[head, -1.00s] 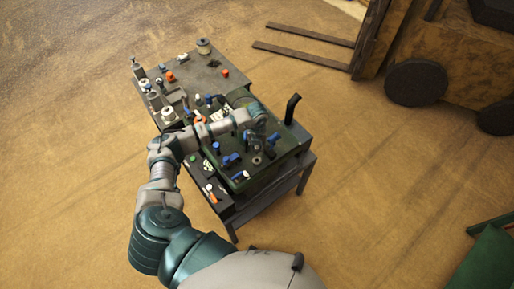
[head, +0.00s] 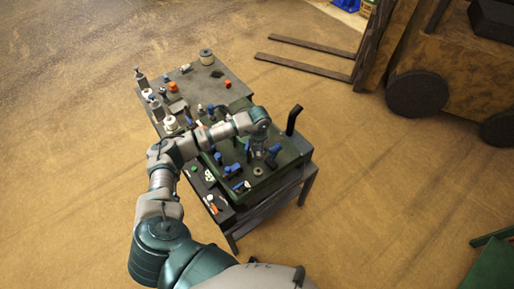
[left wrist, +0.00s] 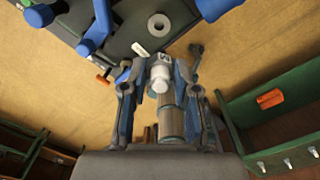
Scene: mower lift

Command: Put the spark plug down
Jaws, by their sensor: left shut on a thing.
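My left gripper (head: 257,148) hangs over the green tray-like top (head: 277,171) of the dark cart, among blue-handled pieces. In the left wrist view its fingers (left wrist: 159,70) are closed around a white-tipped part with a ridged grey body, apparently the spark plug (left wrist: 162,80). The plug points away from the palm. In the head view the plug is too small and covered to make out. Whether its tip touches a surface cannot be told. My right gripper is not in view.
Blue clamp-like pieces (head: 222,159) and a dark upright handle (head: 293,119) stand near my gripper. The grey back tabletop (head: 212,75) holds a spool (head: 206,57), orange items and bottles. A forklift (head: 420,70) stands at the right. Open floor surrounds the cart.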

